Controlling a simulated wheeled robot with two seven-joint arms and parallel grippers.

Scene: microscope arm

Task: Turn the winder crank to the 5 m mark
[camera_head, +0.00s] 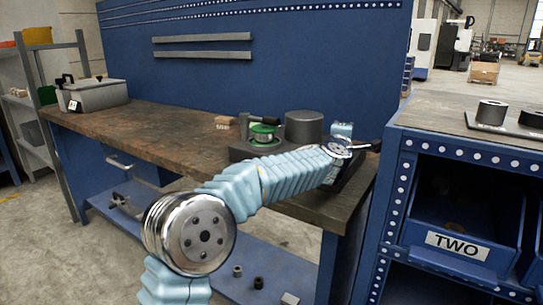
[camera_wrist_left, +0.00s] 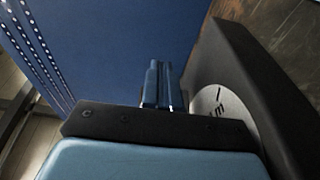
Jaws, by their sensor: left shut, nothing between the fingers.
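The winder stands near the right end of the bench in the head view, with a dark base (camera_head: 243,152), a green spool (camera_head: 264,130) and a dark round drum (camera_head: 304,128). My left arm reaches across in front of it, hiding part of the base. My left gripper (camera_wrist_left: 158,84) is shut and empty in the left wrist view, beside a dark housing (camera_wrist_left: 245,75). A pale dial (camera_wrist_left: 217,104) with a mark and an "m" shows on that housing, partly covered by the gripper body. I cannot make out the crank clearly or read the dial. My right gripper is out of view.
The wooden bench (camera_head: 150,128) is mostly clear left of the winder. A grey case (camera_head: 95,95) stands at its far left, and a small brush-like item (camera_head: 222,121) lies near the winder. A blue rack (camera_head: 395,190) with bins stands close on the right.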

